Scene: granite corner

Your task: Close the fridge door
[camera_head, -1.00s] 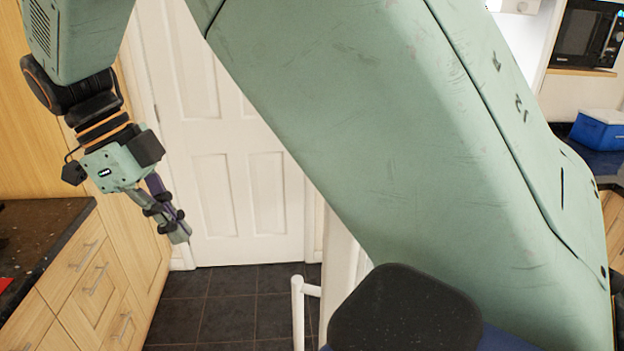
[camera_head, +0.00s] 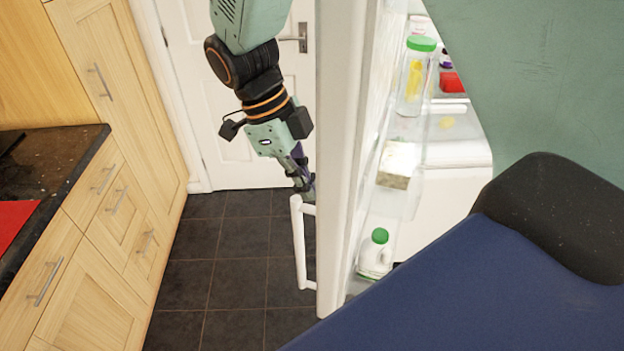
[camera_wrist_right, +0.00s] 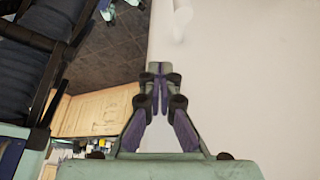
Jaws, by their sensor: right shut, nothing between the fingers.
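The white fridge door (camera_head: 340,150) stands open and shows nearly edge-on in the head view. Its inner shelves face right. Its white bar handle (camera_head: 299,245) is on the left, outer side. My right gripper (camera_head: 307,190) points down on that outer side, just above the handle's top end; I cannot tell if it touches. In the right wrist view the gripper's fingers (camera_wrist_right: 159,75) are together and empty, in front of the door's plain white face (camera_wrist_right: 250,85), with part of the handle (camera_wrist_right: 181,18) at the top. My left gripper is not in view.
A milk bottle (camera_head: 375,255), a carton (camera_head: 398,165) and a green-capped jar (camera_head: 415,75) sit in the door shelves. Wooden cabinets with a dark worktop (camera_head: 60,170) line the left. Dark tiled floor (camera_head: 220,250) is clear between them and the fridge door.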

